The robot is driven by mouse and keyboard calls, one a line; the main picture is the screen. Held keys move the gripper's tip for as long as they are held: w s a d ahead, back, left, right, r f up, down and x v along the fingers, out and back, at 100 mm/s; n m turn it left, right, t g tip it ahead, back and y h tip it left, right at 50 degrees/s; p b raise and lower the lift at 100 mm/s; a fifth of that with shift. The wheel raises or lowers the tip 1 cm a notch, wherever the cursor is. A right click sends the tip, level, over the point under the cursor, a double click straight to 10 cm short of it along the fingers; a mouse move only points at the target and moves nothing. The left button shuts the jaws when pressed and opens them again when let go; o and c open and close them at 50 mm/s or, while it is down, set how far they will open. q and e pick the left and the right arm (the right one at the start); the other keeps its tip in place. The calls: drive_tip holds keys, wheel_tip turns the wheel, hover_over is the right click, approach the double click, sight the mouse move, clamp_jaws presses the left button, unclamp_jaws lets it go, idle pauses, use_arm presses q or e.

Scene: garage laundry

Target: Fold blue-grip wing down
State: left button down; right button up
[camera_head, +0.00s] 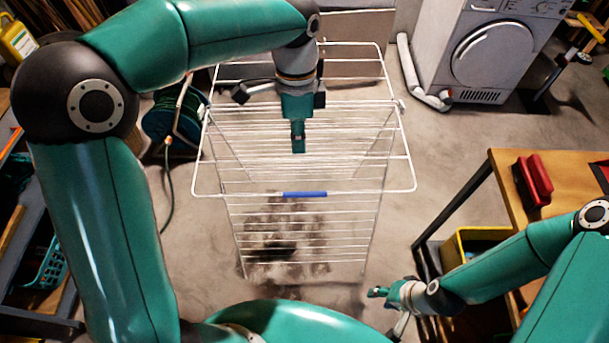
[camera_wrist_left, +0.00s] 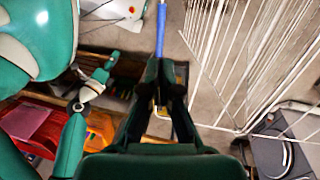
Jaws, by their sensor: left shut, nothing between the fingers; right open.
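A white wire drying rack stands on the floor in the middle of the head view. Its blue-grip wing (camera_head: 230,193) spreads out on the near side, with the blue grip (camera_head: 305,194) on its near edge bar. The grip also shows in the left wrist view (camera_wrist_left: 161,30), beyond the fingers. My left gripper (camera_head: 298,148) is shut and empty, pointing down over the rack, and appears just past the blue grip. I cannot tell its height above the wires. My right gripper (camera_head: 376,292) is open and empty, low to the right of the rack's near legs.
The rack's other wing (camera_head: 350,43) is on the far side. A white dryer (camera_head: 490,50) stands at the back right. A wooden bench (camera_head: 505,180) with a red brush (camera_head: 533,182) is at the right, a yellow bin (camera_head: 460,245) below. A green hose reel (camera_head: 172,118) sits left.

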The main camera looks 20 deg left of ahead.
sight(304, 193)
use_arm(q)
drive_tip(key=f, duration=0.4)
drive_tip(key=s+d+f, duration=0.1)
drive_tip(key=f, duration=0.3)
drive_tip(key=s+f+p, duration=0.1)
drive_tip(key=f, duration=0.3)
drive_tip(key=shift+d+f, duration=0.35)
